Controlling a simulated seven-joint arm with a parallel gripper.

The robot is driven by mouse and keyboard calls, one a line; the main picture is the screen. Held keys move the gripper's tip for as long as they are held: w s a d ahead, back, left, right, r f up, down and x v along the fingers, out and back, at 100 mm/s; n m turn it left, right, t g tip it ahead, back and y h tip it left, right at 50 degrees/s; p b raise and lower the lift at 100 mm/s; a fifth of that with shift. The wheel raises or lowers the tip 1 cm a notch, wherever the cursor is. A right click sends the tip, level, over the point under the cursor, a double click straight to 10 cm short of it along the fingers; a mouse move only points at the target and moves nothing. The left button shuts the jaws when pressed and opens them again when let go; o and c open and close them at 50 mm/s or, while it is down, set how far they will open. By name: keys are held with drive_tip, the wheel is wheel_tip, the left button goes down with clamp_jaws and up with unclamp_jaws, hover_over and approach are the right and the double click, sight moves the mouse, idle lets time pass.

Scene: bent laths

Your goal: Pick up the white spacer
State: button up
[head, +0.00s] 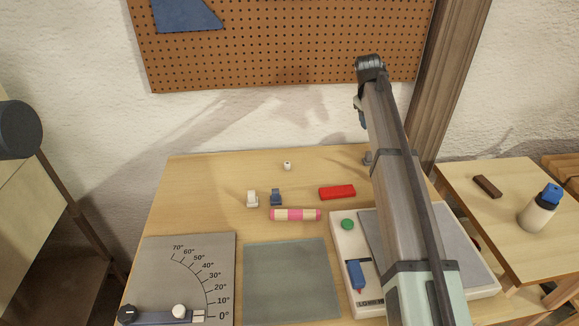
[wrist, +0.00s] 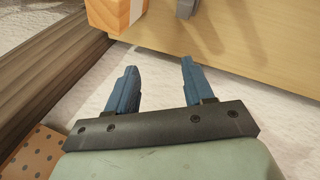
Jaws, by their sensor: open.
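A small white cylinder with a dark mark on top (head: 287,165), which looks like the white spacer, stands upright near the back middle of the table. My gripper (wrist: 158,68) is open with nothing between its blue fingers. In the head view the arm reaches up over the table's right side, and one blue finger (head: 362,118) partly shows in front of the wall, well right of the white cylinder. The wrist view does not show the white cylinder.
A white clip-like piece (head: 252,198), a blue one (head: 276,197), a red block (head: 337,192) and a pink-and-cream striped bar (head: 296,215) lie in front of the cylinder. An angle plate (head: 190,260) and grey-green mat (head: 291,280) lie nearer. An orange block (wrist: 112,14) shows in the wrist view.

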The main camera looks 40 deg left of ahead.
drive_tip(key=s+a+n+g, duration=0.2)
drive_tip(key=s+a, duration=0.7)
drive_tip(key=n+g, duration=0.2)
drive_tip(key=n, duration=0.2)
hover_over(287, 163)
drive_tip(key=f, duration=0.8)
drive_tip(key=shift+s+d+f, duration=0.1)
drive_tip(key=shift+d, duration=0.3)
drive_tip(key=shift+a+f, duration=0.25)
drive_tip(key=shift+f, duration=1.15)
drive_tip(key=shift+a+f, duration=0.2)
drive_tip(key=shift+f, duration=1.2)
drive_tip(key=shift+c, duration=0.4)
clamp_jaws()
